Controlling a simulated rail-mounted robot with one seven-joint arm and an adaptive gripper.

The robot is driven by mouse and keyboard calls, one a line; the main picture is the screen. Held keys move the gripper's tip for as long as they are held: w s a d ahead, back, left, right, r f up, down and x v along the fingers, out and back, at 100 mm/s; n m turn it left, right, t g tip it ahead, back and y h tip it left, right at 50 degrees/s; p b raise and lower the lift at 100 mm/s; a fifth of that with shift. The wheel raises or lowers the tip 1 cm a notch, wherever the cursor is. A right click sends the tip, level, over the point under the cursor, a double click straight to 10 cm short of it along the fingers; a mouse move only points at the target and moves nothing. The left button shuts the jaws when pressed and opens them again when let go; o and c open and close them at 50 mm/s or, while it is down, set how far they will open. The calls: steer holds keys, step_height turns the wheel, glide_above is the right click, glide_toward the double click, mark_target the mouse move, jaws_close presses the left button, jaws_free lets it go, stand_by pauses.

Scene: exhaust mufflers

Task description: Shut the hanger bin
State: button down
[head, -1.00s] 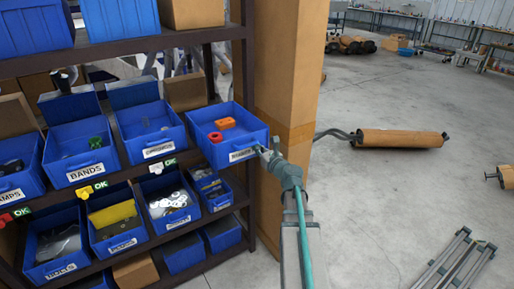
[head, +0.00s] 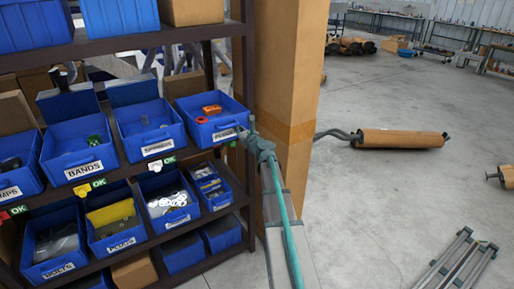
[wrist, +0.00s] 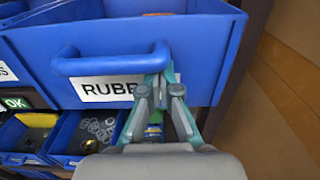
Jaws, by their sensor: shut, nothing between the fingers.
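The hanger bin (head: 208,131) is a blue open-topped bin at the right end of the shelf's middle row, with red and orange parts (head: 212,110) inside. In the wrist view its front face (wrist: 205,55) fills the upper middle, with a blue bar handle (wrist: 105,64) and a white label starting "RUBB". Its front is roughly in line with the bins to its left. My gripper (head: 248,130) is at the right part of its front. In the wrist view my gripper (wrist: 160,88) is shut and empty, its fingertips at the handle's right end, covering part of the label. Whether they touch is unclear.
The blue springs bin (head: 152,138) and bands bin (head: 78,158) stand to the left. Smaller bins with washers (head: 168,203) and other parts are below. A cardboard column (head: 287,90) stands close on the right. A muffler (head: 400,139) lies beyond on open floor.

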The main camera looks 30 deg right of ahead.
steer(key=w, duration=0.6)
steer(key=shift+w+r+b, duration=0.1)
steer(key=shift+b, duration=0.2)
steer(key=shift+w+d+r, duration=0.1)
